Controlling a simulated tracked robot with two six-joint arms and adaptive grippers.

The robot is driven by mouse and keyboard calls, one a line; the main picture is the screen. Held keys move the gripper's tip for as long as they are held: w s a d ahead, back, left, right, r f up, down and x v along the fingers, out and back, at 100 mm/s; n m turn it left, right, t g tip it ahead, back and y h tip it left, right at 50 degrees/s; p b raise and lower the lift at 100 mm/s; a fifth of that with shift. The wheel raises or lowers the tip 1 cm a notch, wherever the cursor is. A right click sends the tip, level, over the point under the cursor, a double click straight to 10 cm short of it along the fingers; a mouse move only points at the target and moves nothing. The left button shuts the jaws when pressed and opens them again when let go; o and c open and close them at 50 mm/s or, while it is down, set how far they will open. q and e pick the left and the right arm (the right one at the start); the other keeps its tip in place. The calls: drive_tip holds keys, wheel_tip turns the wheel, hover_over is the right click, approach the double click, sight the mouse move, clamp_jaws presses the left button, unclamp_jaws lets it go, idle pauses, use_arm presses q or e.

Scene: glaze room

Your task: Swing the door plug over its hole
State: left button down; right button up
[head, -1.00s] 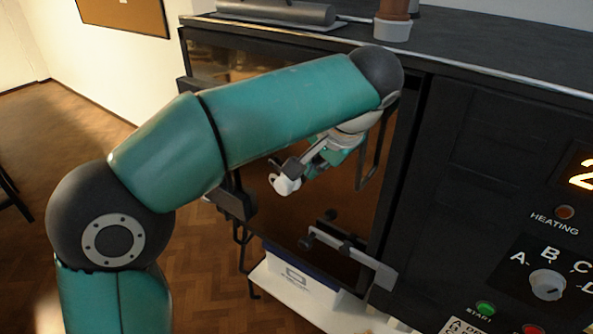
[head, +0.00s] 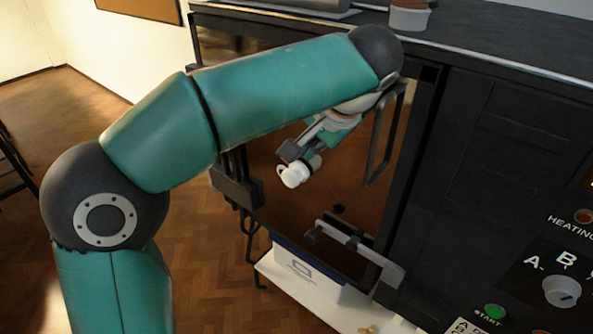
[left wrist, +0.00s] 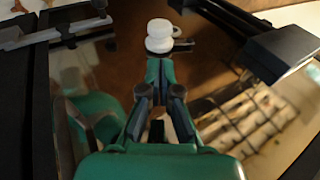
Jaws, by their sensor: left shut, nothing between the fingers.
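The door plug (head: 293,176) is a small white rounded piece at the face of the dark, glossy kiln door (head: 270,215). In the left wrist view the white plug (left wrist: 159,38) shows as two stacked rounded parts, just beyond my fingertips. My left gripper (head: 311,161) reaches down beside it, in front of the door. Its teal fingers (left wrist: 160,68) are shut together and hold nothing. I cannot tell whether the tips touch the plug. The hole cannot be made out in either view. My right gripper is not in view.
A grey bar handle (head: 350,246) stands out from the lower door, and a dark hinge block (head: 236,187) sits left. The control panel (head: 560,265) is at right. A pot (head: 408,17) stands on the kiln top. A white box (head: 300,268) is low by the door.

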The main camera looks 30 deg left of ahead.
sight(294, 175)
use_arm(q)
drive_tip(key=x, duration=1)
drive_tip(key=shift+a+f, duration=0.15)
drive_tip(key=shift+f, duration=0.2)
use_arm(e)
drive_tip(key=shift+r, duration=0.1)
